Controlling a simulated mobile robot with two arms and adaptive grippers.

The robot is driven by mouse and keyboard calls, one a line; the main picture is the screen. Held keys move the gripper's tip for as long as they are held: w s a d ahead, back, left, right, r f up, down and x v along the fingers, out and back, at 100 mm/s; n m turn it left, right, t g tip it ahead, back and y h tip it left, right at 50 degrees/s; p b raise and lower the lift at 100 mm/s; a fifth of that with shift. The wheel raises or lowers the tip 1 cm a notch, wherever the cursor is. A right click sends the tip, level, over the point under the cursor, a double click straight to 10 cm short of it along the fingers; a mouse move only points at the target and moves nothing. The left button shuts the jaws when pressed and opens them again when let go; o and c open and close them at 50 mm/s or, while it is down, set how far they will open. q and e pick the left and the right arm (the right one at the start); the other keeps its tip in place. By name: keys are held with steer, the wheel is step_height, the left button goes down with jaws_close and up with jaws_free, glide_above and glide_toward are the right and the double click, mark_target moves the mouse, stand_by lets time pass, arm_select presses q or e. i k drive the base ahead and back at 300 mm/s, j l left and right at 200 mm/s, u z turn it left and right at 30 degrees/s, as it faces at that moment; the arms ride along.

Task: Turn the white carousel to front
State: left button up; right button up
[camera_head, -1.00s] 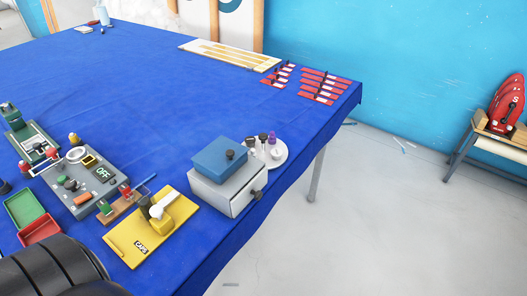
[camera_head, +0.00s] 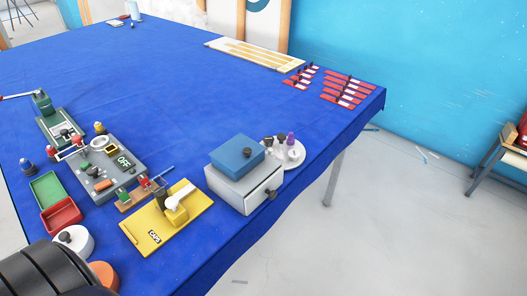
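The white carousel (camera_head: 296,158) is a round white disc near the right edge of the blue table. It carries several small items, among them a purple-topped one and dark-topped ones. The grey box with a blue lid (camera_head: 238,158) stands just left of it and hides part of its left side. Neither of my grippers is in view, so their state and distance from the carousel do not show. A black rounded part at the bottom left seems to be mine.
A yellow board (camera_head: 165,220) marked CAPS lies in front of the box. A grey panel (camera_head: 107,168) reading OFF, a green tray (camera_head: 47,188) and a red tray (camera_head: 61,215) are at left. Red tags (camera_head: 344,92) lie at the far right. The table's middle is clear.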

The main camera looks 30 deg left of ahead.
mark_target(281, 150)
steer(key=l+u, duration=0.15)
steer(key=u, duration=0.3)
steer(key=l+u, duration=0.2)
steer(key=u, duration=0.25)
